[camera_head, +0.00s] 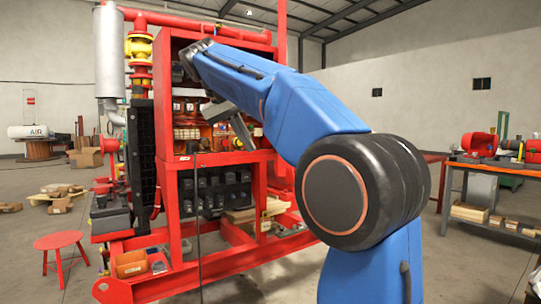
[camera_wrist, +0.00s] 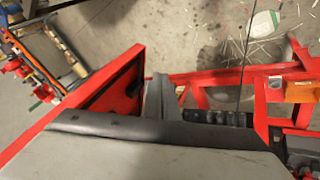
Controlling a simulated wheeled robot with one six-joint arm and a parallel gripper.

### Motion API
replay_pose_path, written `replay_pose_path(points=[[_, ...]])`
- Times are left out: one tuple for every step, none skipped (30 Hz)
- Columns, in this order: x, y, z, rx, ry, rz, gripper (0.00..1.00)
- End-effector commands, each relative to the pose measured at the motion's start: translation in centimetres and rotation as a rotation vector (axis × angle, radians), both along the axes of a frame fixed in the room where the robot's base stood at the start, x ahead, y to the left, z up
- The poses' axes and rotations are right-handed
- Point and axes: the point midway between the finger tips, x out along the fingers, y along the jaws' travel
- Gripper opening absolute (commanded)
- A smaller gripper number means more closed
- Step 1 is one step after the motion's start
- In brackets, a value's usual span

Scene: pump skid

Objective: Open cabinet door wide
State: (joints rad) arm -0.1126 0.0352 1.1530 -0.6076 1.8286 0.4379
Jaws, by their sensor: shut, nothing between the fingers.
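The red cabinet (camera_head: 222,158) stands on the skid in the head view. Its front is open, with shelves of parts showing inside. A red panel with a dark inner face, which looks like the cabinet door (camera_wrist: 122,85), stands out at an angle in the wrist view. In the head view a narrow upright red edge (camera_head: 283,25) above my arm may be this door seen edge-on. My gripper (camera_head: 246,140) is in front of the cabinet opening, partly hidden by my arm. In the wrist view its grey fingers (camera_wrist: 160,95) are shut and empty, close beside the panel's inner face; contact is unclear.
A red stool (camera_head: 59,241) stands on the floor at left. A workbench (camera_head: 490,205) with red equipment is at right. The red skid frame (camera_head: 225,265) runs low below the cabinet. Open floor lies left and right of the skid.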

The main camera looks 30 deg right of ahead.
Motion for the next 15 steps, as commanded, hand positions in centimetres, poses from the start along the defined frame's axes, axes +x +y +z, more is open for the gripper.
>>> replay_pose_path(points=[[1.1, 0.1, 0.8, -0.011, -0.006, -0.032, 0.00], [1.5, 0.1, 1.2, -0.017, -0.008, -0.052, 0.00], [2.0, 0.1, 1.8, -0.025, -0.013, -0.075, 0.00], [2.3, 0.1, 2.1, -0.031, -0.017, -0.093, 0.00], [2.6, 0.1, 2.5, -0.035, -0.020, -0.108, 0.00], [2.9, 0.2, 2.8, -0.039, -0.023, -0.125, 0.00], [3.1, 0.2, 3.0, -0.043, -0.026, -0.137, 0.00], [3.3, 0.2, 3.2, -0.045, -0.027, -0.147, 0.00], [3.4, 0.2, 3.4, -0.049, -0.030, -0.158, 0.00], [3.5, 0.2, 3.5, -0.050, -0.032, -0.164, 0.00], [3.5, 0.2, 3.6, -0.050, -0.033, -0.170, 0.00], [3.6, 0.2, 3.6, -0.052, -0.033, -0.174, 0.00], [3.6, 0.2, 3.6, -0.053, -0.033, -0.176, 0.00], [3.6, 0.1, 3.5, -0.054, -0.034, -0.177, 0.00], [3.6, -0.1, 3.3, -0.053, -0.033, -0.178, 0.00]])
